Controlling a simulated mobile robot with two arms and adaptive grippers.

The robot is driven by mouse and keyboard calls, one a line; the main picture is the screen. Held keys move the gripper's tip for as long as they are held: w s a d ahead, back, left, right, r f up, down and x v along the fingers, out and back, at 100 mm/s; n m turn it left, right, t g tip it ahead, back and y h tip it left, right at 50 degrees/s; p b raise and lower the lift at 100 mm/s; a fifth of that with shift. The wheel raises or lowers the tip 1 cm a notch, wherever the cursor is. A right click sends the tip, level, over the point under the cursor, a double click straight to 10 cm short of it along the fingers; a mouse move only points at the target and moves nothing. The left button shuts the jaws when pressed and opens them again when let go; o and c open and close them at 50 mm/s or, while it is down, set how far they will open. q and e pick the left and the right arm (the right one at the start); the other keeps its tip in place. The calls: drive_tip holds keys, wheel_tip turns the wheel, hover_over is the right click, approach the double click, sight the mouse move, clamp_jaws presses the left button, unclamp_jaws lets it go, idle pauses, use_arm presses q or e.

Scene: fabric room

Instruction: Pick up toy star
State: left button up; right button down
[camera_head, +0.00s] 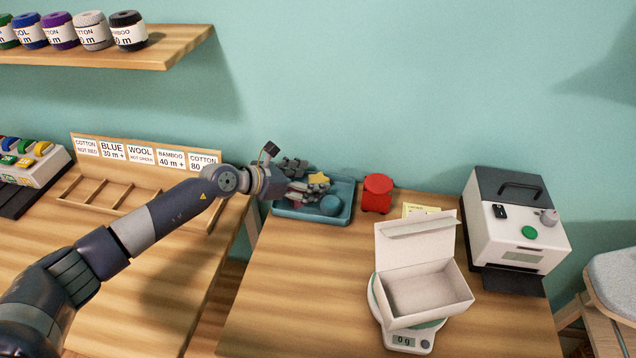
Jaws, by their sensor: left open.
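The toy star (318,179) is small and yellow and shows at the blue tray, at the back left of the right-hand table. My left gripper (308,188) reaches over the tray (297,216) from the left. Its fingers are open and close beside the star; I cannot tell whether they touch it. The gripper and wrist hide part of the tray and its contents. A blue round thing (331,204) lies in the tray in front of the star. My right gripper is not in view.
An open white box (428,294) sits on a scale (404,341) reading 0 g. A white and dark machine (515,225) stands at the right. The table's front left is clear.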

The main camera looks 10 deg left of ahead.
use_arm(q)
drive_tip(key=shift+x, duration=1.2)
drive_tip(key=c, duration=0.9)
